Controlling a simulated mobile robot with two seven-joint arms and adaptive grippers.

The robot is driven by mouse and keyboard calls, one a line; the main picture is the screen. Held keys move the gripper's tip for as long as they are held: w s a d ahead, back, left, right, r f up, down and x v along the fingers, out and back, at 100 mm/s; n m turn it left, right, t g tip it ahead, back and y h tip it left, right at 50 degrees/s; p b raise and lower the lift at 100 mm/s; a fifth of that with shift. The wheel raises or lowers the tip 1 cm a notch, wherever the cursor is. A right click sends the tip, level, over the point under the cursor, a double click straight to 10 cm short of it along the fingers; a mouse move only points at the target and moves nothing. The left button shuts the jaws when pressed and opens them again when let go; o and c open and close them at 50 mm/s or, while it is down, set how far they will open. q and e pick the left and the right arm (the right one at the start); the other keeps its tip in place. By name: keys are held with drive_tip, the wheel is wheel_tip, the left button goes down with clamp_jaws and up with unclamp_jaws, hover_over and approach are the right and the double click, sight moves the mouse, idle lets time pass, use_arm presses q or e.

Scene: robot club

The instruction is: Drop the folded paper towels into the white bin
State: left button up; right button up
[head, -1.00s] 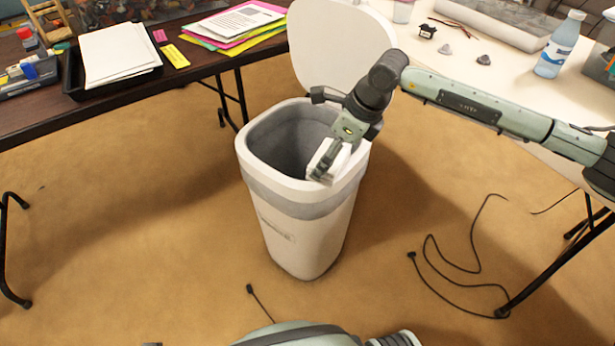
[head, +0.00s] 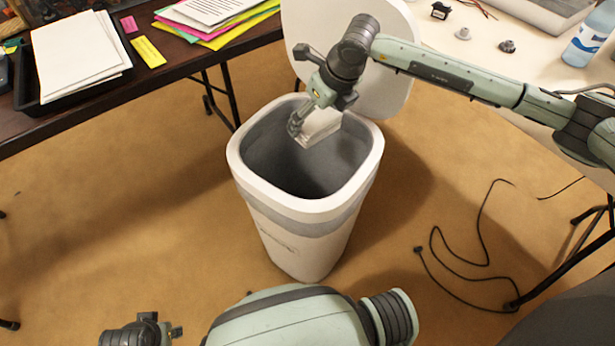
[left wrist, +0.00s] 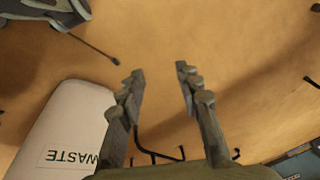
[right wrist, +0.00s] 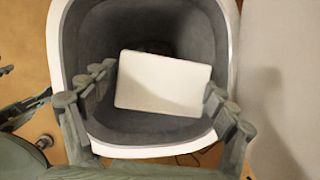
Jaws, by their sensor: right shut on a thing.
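The white bin (head: 300,243) stands on the floor with its lid (head: 392,85) raised at the back and a grey inside. My right gripper (head: 318,116) is over the far part of the bin's opening, shut on the white folded paper towels (head: 322,128). In the right wrist view the towels (right wrist: 163,82) show as a pale block between the fingers, with the bin's opening around them. My left gripper (left wrist: 160,85) is open and empty. In the left wrist view the bin (left wrist: 65,125) shows at the left, with WASTE printed on it.
A dark table (head: 110,100) at the left bears a black paper tray (head: 80,85) and coloured sheets (head: 240,35). A light table (head: 465,62) at the right bears a bottle (head: 588,42) and small parts. A black cable (head: 437,240) lies on the floor right of the bin.

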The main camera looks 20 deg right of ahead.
wheel_tip(320, 180, down, 4)
drive_tip(key=shift+r+b, duration=0.25)
drive_tip(key=shift+b, duration=0.4)
use_arm(q)
drive_tip(key=shift+w+a+r, duration=0.1)
drive_tip(key=shift+w+r, duration=0.15)
drive_tip(key=shift+r, duration=1)
drive_tip(key=shift+w+r, duration=0.25)
drive_tip(key=shift+r, duration=1)
use_arm(e)
drive_tip(key=shift+f, duration=0.6)
drive_tip(key=o, duration=1)
drive_tip(key=shift+r, duration=0.1)
drive_tip(key=v, duration=1.2)
drive_tip(key=shift+s, duration=0.1)
